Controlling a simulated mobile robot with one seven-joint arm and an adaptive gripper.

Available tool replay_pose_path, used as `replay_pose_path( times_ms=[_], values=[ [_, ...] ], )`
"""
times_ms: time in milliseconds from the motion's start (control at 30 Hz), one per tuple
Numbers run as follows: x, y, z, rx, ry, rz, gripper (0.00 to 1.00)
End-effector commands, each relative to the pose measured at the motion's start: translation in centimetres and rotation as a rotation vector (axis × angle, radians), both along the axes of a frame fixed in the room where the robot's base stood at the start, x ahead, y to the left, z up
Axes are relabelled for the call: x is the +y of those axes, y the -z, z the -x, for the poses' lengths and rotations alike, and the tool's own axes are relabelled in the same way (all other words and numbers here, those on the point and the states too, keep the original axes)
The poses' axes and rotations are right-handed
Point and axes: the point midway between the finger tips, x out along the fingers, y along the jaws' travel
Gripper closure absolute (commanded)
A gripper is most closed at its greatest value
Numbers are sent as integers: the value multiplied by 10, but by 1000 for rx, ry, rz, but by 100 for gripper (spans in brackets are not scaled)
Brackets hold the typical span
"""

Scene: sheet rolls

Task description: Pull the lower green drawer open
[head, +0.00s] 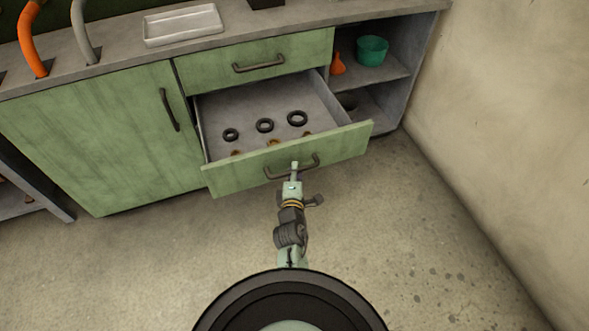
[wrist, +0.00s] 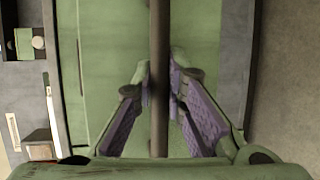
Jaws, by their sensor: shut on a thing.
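The lower green drawer (head: 230,178) is pulled well out from the cabinet in the head view. Several black rings and some small orange-brown pieces lie inside it. Its dark bar handle (head: 308,163) is on the drawer front. My gripper (head: 295,165) is at the handle's middle. In the wrist view the handle (wrist: 159,60) runs upright between the two purple-padded fingers of my gripper (wrist: 162,95), which are shut on it. The green drawer front is behind the handle.
The upper green drawer (head: 270,62) is shut above. A green cupboard door (head: 95,135) is shut at left. Open shelves at right hold a teal bowl (head: 372,50) and an orange flask (head: 337,64). A wall (head: 500,120) stands at right. The floor before the drawer is clear.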

Motion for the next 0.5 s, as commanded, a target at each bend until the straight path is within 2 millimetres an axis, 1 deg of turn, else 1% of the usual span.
replay_pose_path(
  times_ms=[233, 267, 500],
  values=[
    [0, -1, 0, -2, -1, 2, 100],
    [0, -1, 0, -2, -1, 2, 87],
    [0, 0, 0, -1, 0, 1, 71]
  ],
)
